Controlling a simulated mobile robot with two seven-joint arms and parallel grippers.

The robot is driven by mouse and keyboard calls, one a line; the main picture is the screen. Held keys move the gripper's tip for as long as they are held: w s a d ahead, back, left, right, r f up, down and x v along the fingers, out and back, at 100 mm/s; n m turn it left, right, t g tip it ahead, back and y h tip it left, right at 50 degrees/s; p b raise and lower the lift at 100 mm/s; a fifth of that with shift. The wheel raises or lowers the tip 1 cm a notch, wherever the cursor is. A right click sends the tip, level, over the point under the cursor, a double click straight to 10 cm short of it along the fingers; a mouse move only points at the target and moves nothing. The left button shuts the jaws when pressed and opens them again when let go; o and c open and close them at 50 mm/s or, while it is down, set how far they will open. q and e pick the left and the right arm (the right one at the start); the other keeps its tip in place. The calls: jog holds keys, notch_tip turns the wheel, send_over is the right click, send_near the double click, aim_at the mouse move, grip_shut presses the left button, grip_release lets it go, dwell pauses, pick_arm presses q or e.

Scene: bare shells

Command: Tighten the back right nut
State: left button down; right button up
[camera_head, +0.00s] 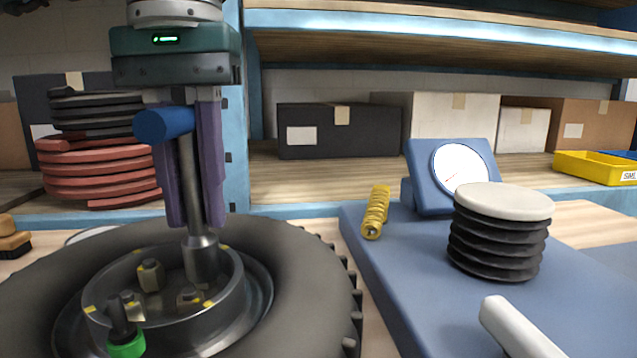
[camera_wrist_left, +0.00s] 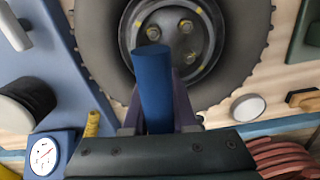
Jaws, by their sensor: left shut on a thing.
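The tyre (camera_head: 318,285) lies flat with its metal hub (camera_head: 238,305) facing up. My left gripper (camera_head: 196,212) is shut on a socket wrench (camera_head: 188,170), whose blue cross handle (camera_head: 163,124) sits between the purple fingers. The wrench stands upright, with its grey socket (camera_head: 202,262) down at the back right of the hub. It covers the back right nut, so how it sits on it is hidden. Other nuts (camera_head: 150,275) show in the hub. The blue handle (camera_wrist_left: 154,90) also shows in the left wrist view. My right gripper is not in view.
A blue bench pad (camera_head: 375,265) on the right holds a dial gauge (camera_head: 461,168), a yellow spring (camera_head: 375,212) and a black bellows with a pale top (camera_head: 503,200). Red coils (camera_head: 95,175) stand behind the tyre. A green-collared black stem (camera_head: 122,340) is at front left.

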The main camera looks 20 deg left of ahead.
pick_arm(q)
jog(key=shift+f, duration=0.2)
dwell(0.4)
jog(key=shift+m+b, duration=0.4)
jog(key=shift+m, duration=1)
